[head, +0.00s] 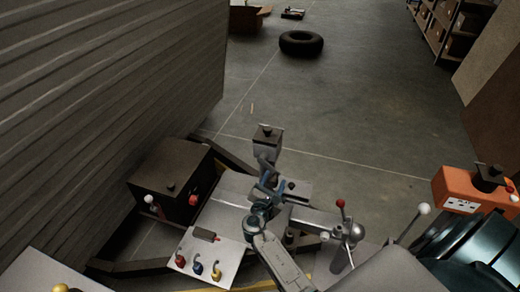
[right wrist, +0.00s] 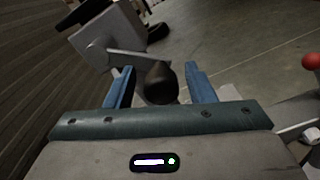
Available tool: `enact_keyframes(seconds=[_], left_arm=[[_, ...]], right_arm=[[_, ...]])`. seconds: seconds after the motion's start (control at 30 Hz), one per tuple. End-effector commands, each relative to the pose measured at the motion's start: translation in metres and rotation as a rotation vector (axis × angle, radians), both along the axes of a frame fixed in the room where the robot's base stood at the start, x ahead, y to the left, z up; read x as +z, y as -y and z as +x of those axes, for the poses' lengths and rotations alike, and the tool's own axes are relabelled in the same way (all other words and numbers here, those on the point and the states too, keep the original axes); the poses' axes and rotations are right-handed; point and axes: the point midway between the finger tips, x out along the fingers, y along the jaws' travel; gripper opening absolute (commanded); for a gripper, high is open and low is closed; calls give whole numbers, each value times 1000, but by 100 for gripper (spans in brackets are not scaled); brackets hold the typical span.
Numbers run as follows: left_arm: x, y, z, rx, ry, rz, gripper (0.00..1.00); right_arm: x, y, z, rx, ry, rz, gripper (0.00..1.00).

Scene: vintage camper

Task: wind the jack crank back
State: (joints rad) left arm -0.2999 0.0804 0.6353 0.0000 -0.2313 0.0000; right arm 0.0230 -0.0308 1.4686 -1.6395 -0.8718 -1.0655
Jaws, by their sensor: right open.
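The jack (head: 267,146) stands upright on the trailer tongue, a light grey housing with a dark cap. In the right wrist view the jack housing (right wrist: 108,38) fills the upper left. Its crank arm (right wrist: 136,60) runs right from it to a dark, rounded crank grip (right wrist: 160,82). My right gripper (head: 269,182) is just on the near side of the jack. In the right wrist view my right gripper (right wrist: 160,88) is open, with one blue finger on each side of the grip and gaps on both sides. My left gripper is not in view.
A dark box (head: 172,180) sits left of the jack against the ribbed camper wall (head: 110,70). A panel (head: 212,254) with coloured plugs is nearer. A red-knobbed lever (head: 341,207) and the coupler (head: 352,233) are right. A tire (head: 301,42) lies on open floor beyond.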

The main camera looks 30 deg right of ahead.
Motion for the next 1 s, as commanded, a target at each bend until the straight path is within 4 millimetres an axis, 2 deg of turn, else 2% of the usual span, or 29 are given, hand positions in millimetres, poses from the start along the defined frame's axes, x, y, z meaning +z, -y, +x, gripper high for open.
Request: enact_keyframes(seconds=[0.63, 1.0], left_arm=[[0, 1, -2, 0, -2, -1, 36], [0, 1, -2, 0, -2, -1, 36]], right_arm=[[-1, -36, -30, 0, -1, 2, 49], [0, -38, -32, 0, 0, 0, 49]])
